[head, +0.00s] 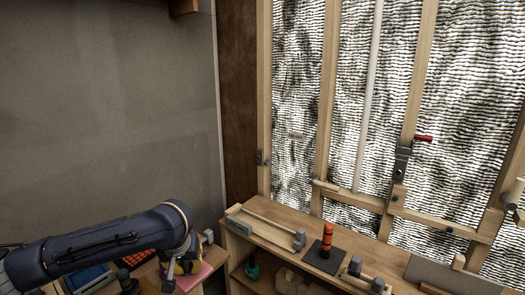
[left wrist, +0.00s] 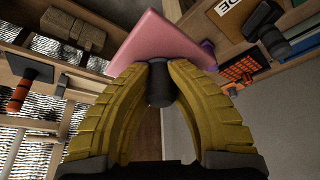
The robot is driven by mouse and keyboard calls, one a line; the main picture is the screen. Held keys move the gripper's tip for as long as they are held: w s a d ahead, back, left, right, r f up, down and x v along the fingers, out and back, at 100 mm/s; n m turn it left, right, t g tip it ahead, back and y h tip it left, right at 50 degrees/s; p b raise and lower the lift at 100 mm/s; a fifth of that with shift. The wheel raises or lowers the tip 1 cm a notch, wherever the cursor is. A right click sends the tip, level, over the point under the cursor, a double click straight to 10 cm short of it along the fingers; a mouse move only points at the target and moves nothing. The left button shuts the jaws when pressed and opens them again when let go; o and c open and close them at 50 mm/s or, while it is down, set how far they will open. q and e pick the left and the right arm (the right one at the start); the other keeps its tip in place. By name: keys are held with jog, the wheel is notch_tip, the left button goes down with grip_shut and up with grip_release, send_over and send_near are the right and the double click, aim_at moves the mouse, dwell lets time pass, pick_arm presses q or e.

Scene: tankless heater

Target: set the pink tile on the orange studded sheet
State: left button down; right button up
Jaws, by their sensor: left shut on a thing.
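The pink tile (head: 194,277) is a flat slab with a dark knob (left wrist: 160,85) on its face. It also fills the upper middle of the left wrist view (left wrist: 158,40). My left gripper (head: 178,266) has its yellow fingers shut on the knob, and the tile lies just beyond the fingertips, tilted in the wrist picture. The orange studded sheet (head: 135,259) lies on the left worktop, partly hidden behind my left arm. It also shows at the right of the left wrist view (left wrist: 239,69), apart from the tile. My right gripper is not in view.
A blue tray (head: 90,277) lies left of the orange sheet. A purple object (left wrist: 208,45) shows beside the tile. The wooden bench (head: 262,229) at right carries a dark float with an orange handle (head: 326,240) and other tools.

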pick_arm(q)
jog(key=shift+m+h, duration=0.3)
jog(key=shift+m, duration=0.5)
jog(key=s, duration=0.4)
jog(key=shift+s+d+r, duration=0.15)
jog(key=shift+d+r, duration=0.25)
jog(key=shift+w+a+r, duration=0.1)
jog(key=shift+w+r, duration=0.35)
jog(key=shift+r, duration=0.2)
jog(key=w+a+r+n, duration=0.2)
jog(key=w+a, duration=0.2)
jog(key=w, duration=0.3)
jog(key=r, duration=0.2)
send_over(141, 254)
jog(key=s, duration=0.2)
jog(key=f, duration=2)
jog(key=shift+w+d+f, duration=0.2)
jog(key=shift+w+d, duration=0.05)
jog(key=shift+f, duration=0.15)
jog(key=c, duration=1.4)
grip_release()
jog(key=shift+o, duration=0.2)
